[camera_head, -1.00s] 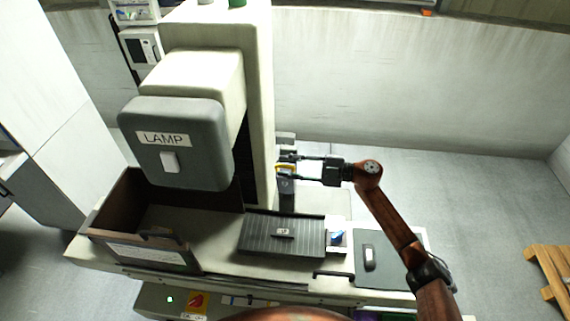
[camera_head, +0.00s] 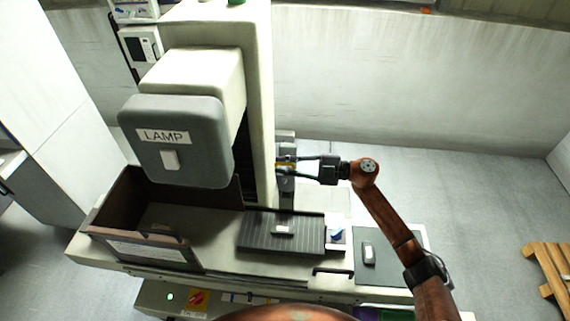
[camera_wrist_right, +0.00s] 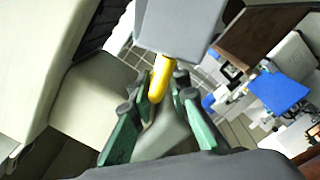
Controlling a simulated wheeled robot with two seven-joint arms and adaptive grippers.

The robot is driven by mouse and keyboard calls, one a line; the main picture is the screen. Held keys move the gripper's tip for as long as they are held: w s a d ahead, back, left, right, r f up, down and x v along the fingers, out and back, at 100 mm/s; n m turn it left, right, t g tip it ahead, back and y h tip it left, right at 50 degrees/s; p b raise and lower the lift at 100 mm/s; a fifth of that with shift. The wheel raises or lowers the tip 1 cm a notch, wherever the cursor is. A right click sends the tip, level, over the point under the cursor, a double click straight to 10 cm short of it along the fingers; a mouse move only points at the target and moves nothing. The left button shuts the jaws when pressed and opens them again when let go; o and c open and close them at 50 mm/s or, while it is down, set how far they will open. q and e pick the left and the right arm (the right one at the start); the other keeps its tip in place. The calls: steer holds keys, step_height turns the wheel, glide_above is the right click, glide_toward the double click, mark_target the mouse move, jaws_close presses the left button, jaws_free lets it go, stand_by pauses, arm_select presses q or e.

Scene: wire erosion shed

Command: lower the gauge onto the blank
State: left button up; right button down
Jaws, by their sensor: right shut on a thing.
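A grey gauge (camera_head: 287,185) stands behind the ribbed plate, beside the machine's pale column. Its yellow handle (camera_wrist_right: 160,80) lies between the green-sided fingers of my right gripper (camera_wrist_right: 160,92) in the wrist view. In the head view my right gripper (camera_head: 296,166) reaches in from the right and is shut on this handle, which it mostly covers. A small grey block with a pale label, which looks like the blank (camera_head: 283,230), lies on the dark ribbed plate (camera_head: 258,242). The gauge's lower end and its gap to the blank are hard to make out. My left gripper is not in view.
A grey lamp head (camera_head: 175,140) overhangs an open brown-walled box (camera_head: 112,205) on the left. Right of the plate are a white tray with a blue piece (camera_head: 336,233) and a dark mat (camera_head: 390,262) holding another small labelled block (camera_head: 368,252).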

steer(key=shift+w+d+r, duration=0.15)
steer(key=shift+w+r, duration=0.05)
steer(key=shift+r, duration=0.3)
steer(key=shift+s+f+n, duration=0.3)
steer(key=shift+s, duration=0.15)
steer(key=s+a+f+n+b, duration=0.2)
steer(key=s+f+n+b, duration=0.3)
steer(key=s+f, duration=0.4)
steer(key=shift+s+a+b, duration=0.2)
steer(key=shift+s+b, duration=0.1)
steer(key=shift+s, duration=0.55)
